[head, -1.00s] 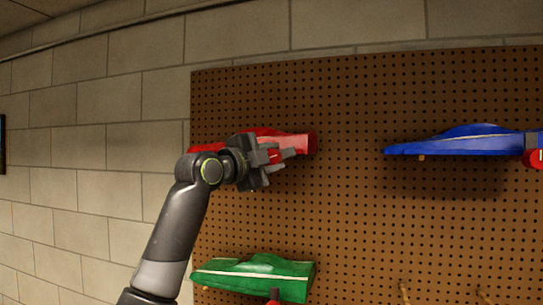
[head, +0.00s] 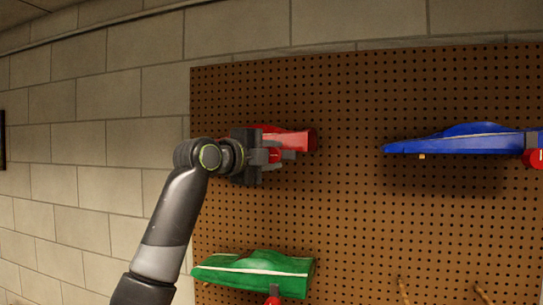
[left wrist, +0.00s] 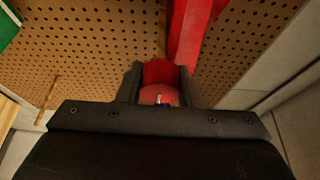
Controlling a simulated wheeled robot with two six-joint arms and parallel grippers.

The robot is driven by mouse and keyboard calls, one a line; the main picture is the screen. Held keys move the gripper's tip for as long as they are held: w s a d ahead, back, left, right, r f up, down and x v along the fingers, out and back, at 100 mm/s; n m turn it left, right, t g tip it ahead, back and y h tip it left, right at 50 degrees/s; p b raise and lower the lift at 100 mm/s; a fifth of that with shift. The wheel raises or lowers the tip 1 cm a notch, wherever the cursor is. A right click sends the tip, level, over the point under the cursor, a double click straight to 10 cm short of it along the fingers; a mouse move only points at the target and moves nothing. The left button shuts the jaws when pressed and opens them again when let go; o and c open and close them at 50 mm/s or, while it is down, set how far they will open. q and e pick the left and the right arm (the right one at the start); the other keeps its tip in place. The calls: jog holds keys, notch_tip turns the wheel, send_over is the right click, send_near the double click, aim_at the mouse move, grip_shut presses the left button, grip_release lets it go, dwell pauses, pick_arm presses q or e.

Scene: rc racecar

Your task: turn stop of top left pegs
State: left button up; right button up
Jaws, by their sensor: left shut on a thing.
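A red car body (head: 298,140) sits at the top left of the brown pegboard (head: 350,205). Below its front part is a round red stop (left wrist: 159,92), which shows a small white and blue mark in the left wrist view. My left gripper (head: 277,155) is shut on this stop, with one finger on either side of it. The gripper and wrist hide much of the red car and its pegs in the head view. The red car also shows behind the stop in the left wrist view (left wrist: 189,30). My right gripper is not in view.
A blue car body (head: 455,142) with a red stop (head: 537,159) hangs at the right. A green car body (head: 255,271) hangs lower left. Bare wooden pegs (head: 403,291) stick out at the lower right. The middle of the board is clear.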

pick_arm(q)
jog(key=shift+f, duration=0.1)
jog(key=o, duration=1)
jog(key=shift+s+a+b, duration=0.25)
jog(key=shift+b, duration=0.1)
jog(key=b+v, duration=0.8)
jog(key=v, duration=0.8)
jog(key=shift+s+a+b, duration=0.15)
jog(key=shift+s+b, duration=0.15)
jog(key=shift+b, duration=0.05)
